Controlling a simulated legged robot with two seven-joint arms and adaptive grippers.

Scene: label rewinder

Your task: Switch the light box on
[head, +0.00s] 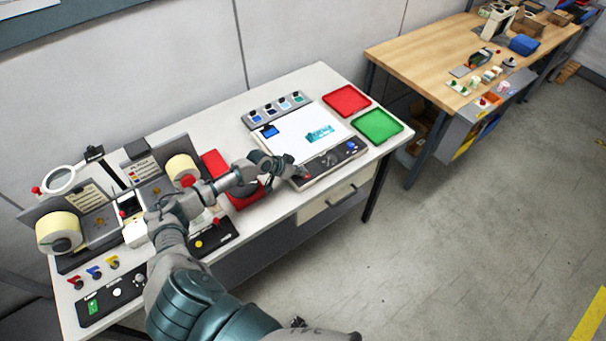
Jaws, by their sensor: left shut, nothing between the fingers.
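The light box (295,143) is a pale, flat panel at the right part of the white bench, with a teal label piece (320,134) and a small blue piece (270,131) on it. I cannot tell whether it is lit. A dark control strip (325,164) with a blue knob (351,146) and other small controls runs along its front edge. My left gripper (289,172) is shut and empty at the left end of this strip, covering part of it. I cannot tell whether it touches a control. My right gripper is not in view.
A red tray (346,100) and a green tray (377,126) lie right of the light box. A swatch rack (276,109) stands behind it. The rewinder with label rolls (58,233) and a front control panel (117,290) is at left. A wooden bench (425,60) stands beyond.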

